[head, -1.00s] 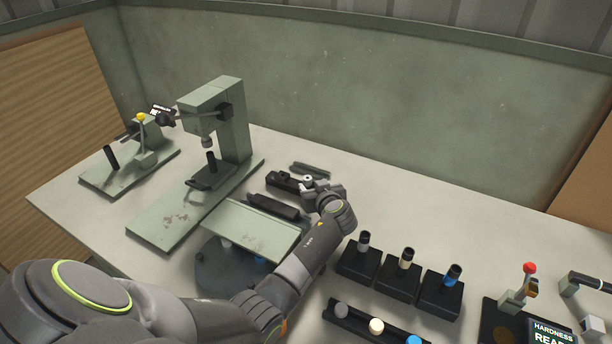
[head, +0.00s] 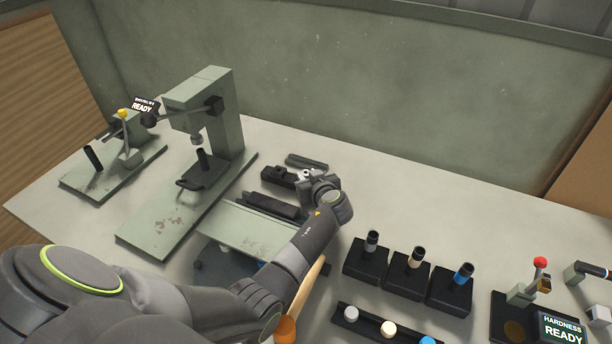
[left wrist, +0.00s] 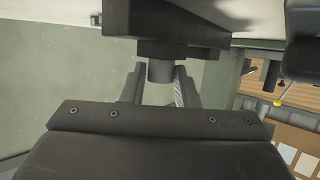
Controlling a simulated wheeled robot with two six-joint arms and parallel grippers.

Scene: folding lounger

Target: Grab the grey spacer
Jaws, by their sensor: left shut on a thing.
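A short grey cylinder, seemingly the grey spacer (left wrist: 160,71), is between the two fingers of my left gripper (left wrist: 158,90) in the left wrist view. The gripper is shut on it. One end of the cylinder meets a dark block above it in that view; I cannot tell whether it is seated there or apart. In the head view, my left gripper (head: 311,181) is at a dark block (head: 280,176), and a small pale ring end (head: 305,174) shows at its fingertips. The rest of the spacer is hidden by the gripper. My right gripper is not seen.
A green press (head: 205,120) stands left of the gripper. Dark bars lie on the bench close by. Three black blocks with posts (head: 415,272) stand to the right. A rack with grey, cream and blue pieces (head: 385,330) and a hardness tester (head: 560,328) are at the front right.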

